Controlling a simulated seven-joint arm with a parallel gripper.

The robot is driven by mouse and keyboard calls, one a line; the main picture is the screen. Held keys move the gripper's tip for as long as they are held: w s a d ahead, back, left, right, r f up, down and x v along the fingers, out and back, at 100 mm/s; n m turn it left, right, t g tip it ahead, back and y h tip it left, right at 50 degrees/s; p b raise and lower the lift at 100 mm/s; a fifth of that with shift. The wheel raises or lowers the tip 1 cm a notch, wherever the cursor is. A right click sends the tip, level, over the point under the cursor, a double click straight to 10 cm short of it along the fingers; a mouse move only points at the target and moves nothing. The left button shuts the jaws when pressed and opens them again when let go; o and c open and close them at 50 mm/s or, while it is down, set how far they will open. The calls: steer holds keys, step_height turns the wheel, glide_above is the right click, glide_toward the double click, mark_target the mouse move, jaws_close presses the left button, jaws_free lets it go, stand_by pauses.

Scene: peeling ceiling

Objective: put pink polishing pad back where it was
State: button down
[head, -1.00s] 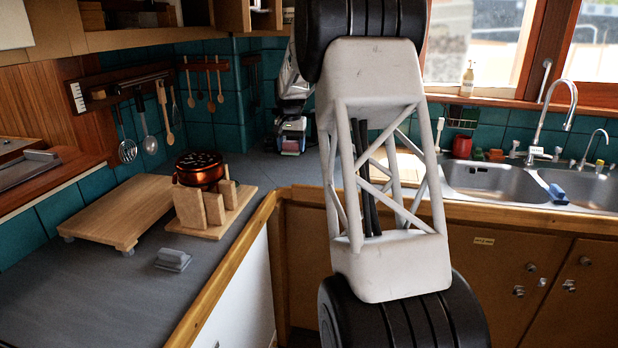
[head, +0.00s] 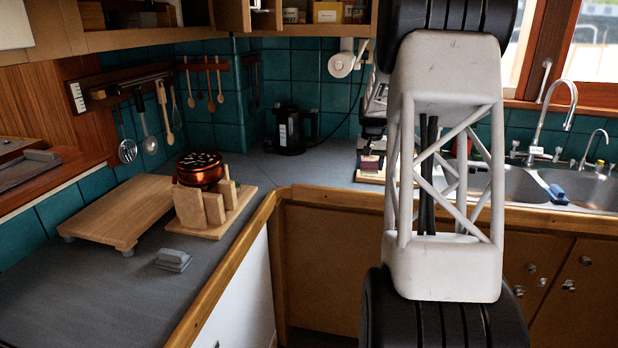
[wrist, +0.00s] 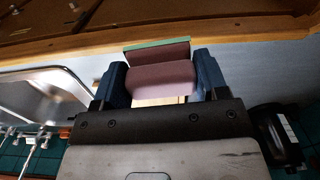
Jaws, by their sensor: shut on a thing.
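The pink polishing pad (wrist: 160,80) is between the two dark blue fingers of my gripper (wrist: 162,82) in the wrist view. My gripper is shut on it. Just beyond it stands a second dull-pink pad with a green edge (wrist: 158,52); I cannot tell whether the two touch. A strip of light wood (wrist: 160,101) shows below the held pad. In the head view a small reddish block (head: 371,163) shows low at the left of my arm, above a light wooden base (head: 370,180) on the counter. My arm hides most of the gripper there.
The sink (head: 515,185) lies to the right. A black kettle (head: 290,130) stands at the back corner. Counter between kettle and arm is clear.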

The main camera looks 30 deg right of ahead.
steer(key=shift+s+d+f, duration=0.7)
steer(key=shift+s+d, duration=0.1)
steer(key=shift+d, duration=0.15)
steer(key=w+a+f, duration=0.3)
steer(key=w+a, duration=0.3)
steer(key=w, duration=0.3)
steer(key=w+a+f+m, duration=0.1)
steer(key=w+a+f, duration=0.3)
steer(key=w+a, duration=0.3)
steer(key=w, duration=0.2)
steer(key=shift+w+a+f, duration=0.15)
steer(key=shift+w+f, duration=0.1)
steer(key=shift+w, duration=0.15)
steer(key=shift+w, duration=0.1)
glide_above(309, 176)
steer(key=shift+f, duration=0.75)
steer(key=shift+f, duration=0.15)
steer(key=shift+f, duration=1.65)
